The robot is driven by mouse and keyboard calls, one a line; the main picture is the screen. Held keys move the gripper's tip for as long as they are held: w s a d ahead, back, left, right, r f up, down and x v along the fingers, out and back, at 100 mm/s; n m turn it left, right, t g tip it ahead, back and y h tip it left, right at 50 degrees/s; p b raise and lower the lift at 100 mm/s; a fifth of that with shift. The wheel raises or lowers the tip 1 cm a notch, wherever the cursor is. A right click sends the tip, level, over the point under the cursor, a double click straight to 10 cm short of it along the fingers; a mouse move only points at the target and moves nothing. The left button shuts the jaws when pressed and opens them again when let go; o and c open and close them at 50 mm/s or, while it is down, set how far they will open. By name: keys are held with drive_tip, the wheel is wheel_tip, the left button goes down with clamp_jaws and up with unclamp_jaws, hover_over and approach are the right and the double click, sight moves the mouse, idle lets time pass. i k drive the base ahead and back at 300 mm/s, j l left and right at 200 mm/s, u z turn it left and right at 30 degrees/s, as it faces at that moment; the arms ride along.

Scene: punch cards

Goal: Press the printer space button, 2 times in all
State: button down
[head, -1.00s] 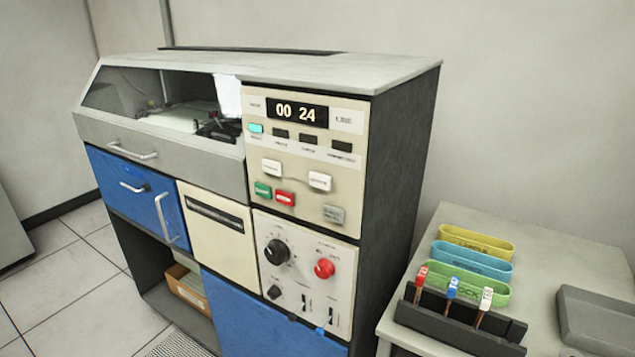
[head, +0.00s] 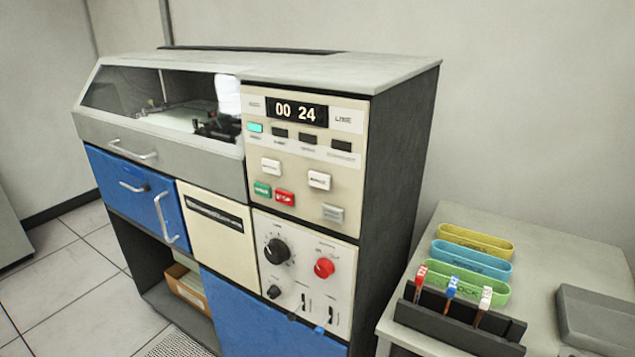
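The printer (head: 405,150) stands in the middle of the head view, with a cream button panel (head: 300,180) at its upper right. The panel has two white buttons, left (head: 271,167) and right (head: 319,180), a green button (head: 262,189), a red button (head: 284,197) and a grey button (head: 333,213). Their labels are too small to read, so I cannot tell which is the space button. The display (head: 297,112) reads 00 24, and the leftmost lamp (head: 256,128) below it glows cyan. My gripper is not in view.
A lower panel has a black knob (head: 277,251) and a red knob (head: 324,267). Tiled floor is clear at left.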

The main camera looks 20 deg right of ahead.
sight(319, 180)
drive_tip(key=l+z, duration=0.95)
